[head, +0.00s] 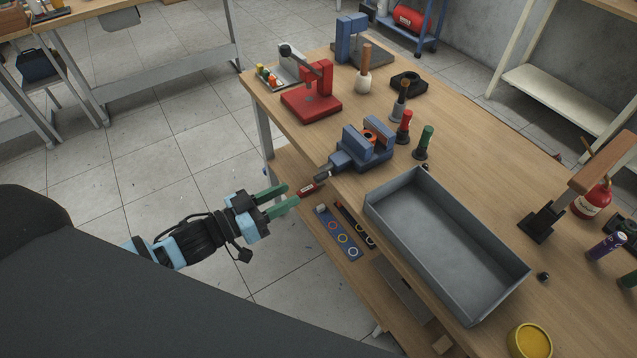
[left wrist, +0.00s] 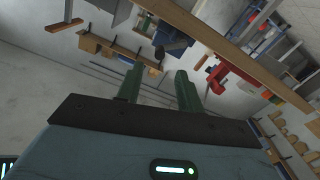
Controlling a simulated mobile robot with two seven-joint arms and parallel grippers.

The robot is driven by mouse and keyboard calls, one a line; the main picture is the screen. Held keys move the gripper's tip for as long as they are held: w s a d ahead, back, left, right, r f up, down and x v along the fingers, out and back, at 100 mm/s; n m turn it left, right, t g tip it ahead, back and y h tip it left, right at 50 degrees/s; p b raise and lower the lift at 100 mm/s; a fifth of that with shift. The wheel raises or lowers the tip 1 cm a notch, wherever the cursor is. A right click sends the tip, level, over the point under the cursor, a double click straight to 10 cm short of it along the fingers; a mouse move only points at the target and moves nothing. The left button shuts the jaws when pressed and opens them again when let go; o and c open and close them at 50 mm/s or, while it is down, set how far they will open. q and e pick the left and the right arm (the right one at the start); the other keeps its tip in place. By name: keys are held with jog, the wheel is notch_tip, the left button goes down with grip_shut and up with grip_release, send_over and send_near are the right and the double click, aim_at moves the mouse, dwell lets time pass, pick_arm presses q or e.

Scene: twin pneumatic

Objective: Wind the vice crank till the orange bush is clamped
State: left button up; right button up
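The blue vice (head: 353,157) stands at the near edge of the wooden bench in the head view. The orange bush (head: 369,135) sits between its jaws; I cannot tell whether both jaws touch it. The vice's dark crank end (head: 322,178) sticks out past the bench edge toward my left gripper. My left gripper (head: 290,194) has green fingers spread apart with nothing between them. It is off the bench edge, a short way left of the crank. Its open fingers also show in the left wrist view (left wrist: 159,69). My right gripper is not in view.
A grey tray (head: 447,244) lies right of the vice. A red press (head: 312,101) stands behind it. Red-handled (head: 404,127) and green-handled (head: 424,142) tools stand close to the vice's right. A lower shelf (head: 360,272) juts out below. Open floor surrounds my left arm.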

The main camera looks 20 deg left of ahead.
aim_at(315, 181)
pick_arm(q)
jog(key=shift+x, duration=3.9)
grip_shut()
